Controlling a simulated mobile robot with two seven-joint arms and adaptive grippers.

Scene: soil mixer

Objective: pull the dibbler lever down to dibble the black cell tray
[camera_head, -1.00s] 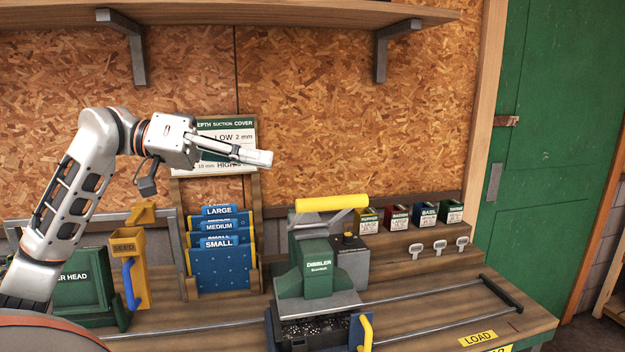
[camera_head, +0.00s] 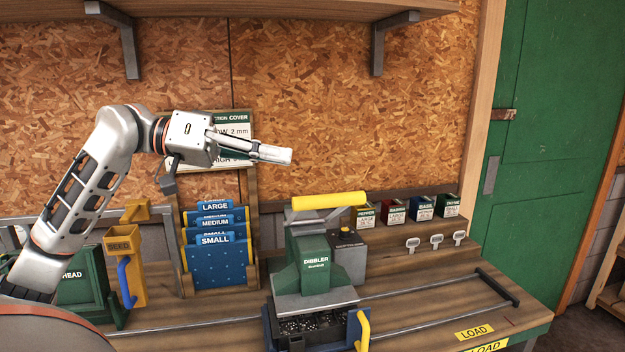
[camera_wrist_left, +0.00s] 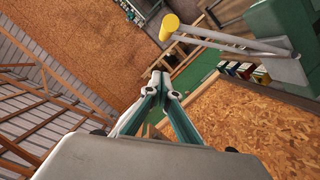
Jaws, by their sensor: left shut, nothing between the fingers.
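The green dibbler (camera_head: 316,270) stands on the bench on a grey base. Its lever has a yellow handle (camera_head: 329,201) that lies level at the top. The yellow handle end (camera_wrist_left: 170,26) and its grey lever arm (camera_wrist_left: 230,42) show in the left wrist view. The black cell tray (camera_head: 312,326) with dark soil sits at the dibbler's foot, partly under it. My left gripper (camera_head: 290,156) is shut and empty, above and slightly left of the handle, apart from it. It also shows in the left wrist view (camera_wrist_left: 158,76). My right gripper is not in view.
Blue plates marked large, medium and small (camera_head: 216,255) stand in a rack left of the dibbler. A yellow seed hopper (camera_head: 125,262) is further left. Seed packets (camera_head: 423,207) line the back right. Rails (camera_head: 420,329) run right to the LOAD label (camera_head: 474,333).

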